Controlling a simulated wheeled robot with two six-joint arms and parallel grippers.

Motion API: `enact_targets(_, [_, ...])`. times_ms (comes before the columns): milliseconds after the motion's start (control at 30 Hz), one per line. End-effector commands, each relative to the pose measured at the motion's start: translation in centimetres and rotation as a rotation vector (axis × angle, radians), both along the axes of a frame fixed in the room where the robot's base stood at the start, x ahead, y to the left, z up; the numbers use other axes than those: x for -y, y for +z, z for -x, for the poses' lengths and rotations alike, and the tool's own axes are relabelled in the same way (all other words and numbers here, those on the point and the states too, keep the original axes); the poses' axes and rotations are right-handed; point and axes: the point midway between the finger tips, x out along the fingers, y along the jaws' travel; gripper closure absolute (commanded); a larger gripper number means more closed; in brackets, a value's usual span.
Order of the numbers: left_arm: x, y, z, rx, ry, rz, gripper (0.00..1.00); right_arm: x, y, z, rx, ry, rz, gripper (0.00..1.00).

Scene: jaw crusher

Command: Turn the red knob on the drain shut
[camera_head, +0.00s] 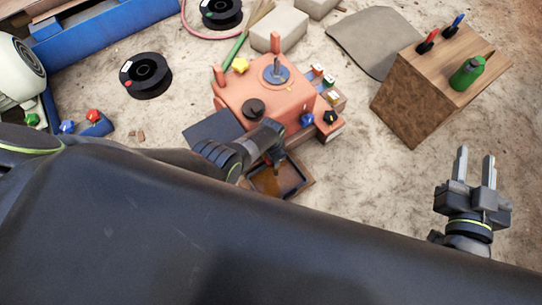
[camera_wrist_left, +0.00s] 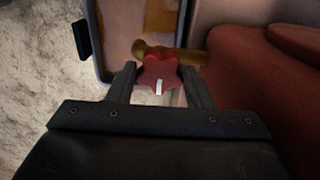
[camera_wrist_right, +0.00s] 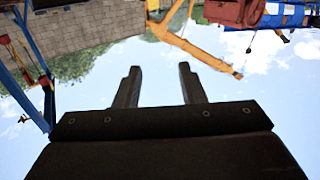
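The red star-shaped knob (camera_wrist_left: 158,74) shows in the left wrist view on the brass drain pipe (camera_wrist_left: 190,56). A white mark on it points toward my palm. My left gripper (camera_wrist_left: 158,84) has its fingertips on either side of the knob, with no clear gap, and appears closed on it. In the head view my left gripper (camera_head: 276,157) reaches low at the front of the orange machine (camera_head: 283,105), and the knob is hidden there. My right gripper (camera_head: 475,170) is open and empty, off to the right; its fingers also show in the right wrist view (camera_wrist_right: 161,88).
A shallow tray (camera_head: 305,186) with brown contents sits below the drain. A wooden block (camera_head: 405,100) holding tools stands right of the machine. Black spools and grey stones lie behind. My left arm covers the near foreground. Sandy ground around the right gripper is clear.

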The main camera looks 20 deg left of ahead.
Motion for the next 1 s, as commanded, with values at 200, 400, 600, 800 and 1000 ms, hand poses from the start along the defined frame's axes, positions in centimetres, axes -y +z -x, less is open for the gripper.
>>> enact_targets(200, [0.0,0.0,0.0,0.000,0.001,0.000,0.33,0.0,0.0,0.0,0.000,0.000,0.000,0.64])
enact_targets(400, [0.0,0.0,0.0,0.000,0.001,0.000,0.33,0.0,-0.1,0.0,-0.003,0.000,-0.001,0.64])
enact_targets(600, [0.0,0.3,0.0,0.000,0.001,0.000,0.33,0.0,-1.1,0.2,-0.065,0.000,-0.016,0.64])
enact_targets(800, [0.0,0.9,0.0,0.001,0.001,0.001,0.33,-0.1,-4.1,1.0,-0.233,0.004,-0.057,0.64])
enact_targets(1000, [0.0,1.5,0.0,-0.001,0.001,0.001,0.33,-0.6,-7.5,2.7,-0.430,0.014,-0.104,0.64])
